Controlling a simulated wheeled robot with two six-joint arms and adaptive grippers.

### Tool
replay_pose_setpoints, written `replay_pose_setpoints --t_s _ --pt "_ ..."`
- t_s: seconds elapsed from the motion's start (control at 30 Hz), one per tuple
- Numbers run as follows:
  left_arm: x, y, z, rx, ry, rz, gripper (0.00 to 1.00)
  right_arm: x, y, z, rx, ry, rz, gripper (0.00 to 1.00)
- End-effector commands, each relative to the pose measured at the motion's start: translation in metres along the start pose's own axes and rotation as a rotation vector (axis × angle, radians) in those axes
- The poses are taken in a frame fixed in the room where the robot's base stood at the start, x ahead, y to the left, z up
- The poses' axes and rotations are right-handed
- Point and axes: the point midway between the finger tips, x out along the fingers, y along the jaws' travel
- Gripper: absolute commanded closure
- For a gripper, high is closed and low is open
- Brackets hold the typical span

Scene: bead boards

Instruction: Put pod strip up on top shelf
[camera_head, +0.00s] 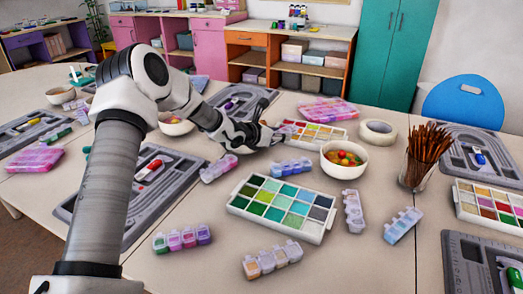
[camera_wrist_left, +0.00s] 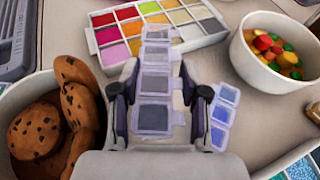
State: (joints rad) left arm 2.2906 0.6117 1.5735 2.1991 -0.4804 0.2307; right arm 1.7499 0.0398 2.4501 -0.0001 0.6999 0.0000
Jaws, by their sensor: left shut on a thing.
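My left gripper (camera_wrist_left: 160,100) is shut on a clear pod strip (camera_wrist_left: 155,83) with dark grey contents, which points away from the wrist between the fingers. In the head view the left gripper (camera_head: 268,134) hangs over the far middle of the table, near a warm-coloured bead palette (camera_head: 318,136); the held strip is mostly hidden there. Low shelf units stand behind the table, one with a wooden top (camera_head: 322,32); which one is meant by the top shelf I cannot tell. My right gripper is not in view.
Other pod strips lie on the table, including a blue one (camera_head: 291,167) and a purple one (camera_head: 219,168). A cookie bowl (camera_wrist_left: 14,100) is beside the gripper.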

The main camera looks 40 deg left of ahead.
Motion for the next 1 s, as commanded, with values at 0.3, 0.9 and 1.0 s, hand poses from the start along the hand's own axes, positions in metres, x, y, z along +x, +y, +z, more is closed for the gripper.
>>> replay_pose_setpoints --t_s 0.3,0.9,1.0 --pt "0.02 0.0 -0.049 0.001 0.001 0.0 0.93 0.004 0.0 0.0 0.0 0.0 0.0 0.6" --pt "0.025 0.0 -0.059 0.001 -0.001 0.0 0.45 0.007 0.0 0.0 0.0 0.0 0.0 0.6" --pt "0.024 0.0 -0.059 0.001 -0.001 0.0 0.45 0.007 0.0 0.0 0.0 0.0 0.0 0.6"
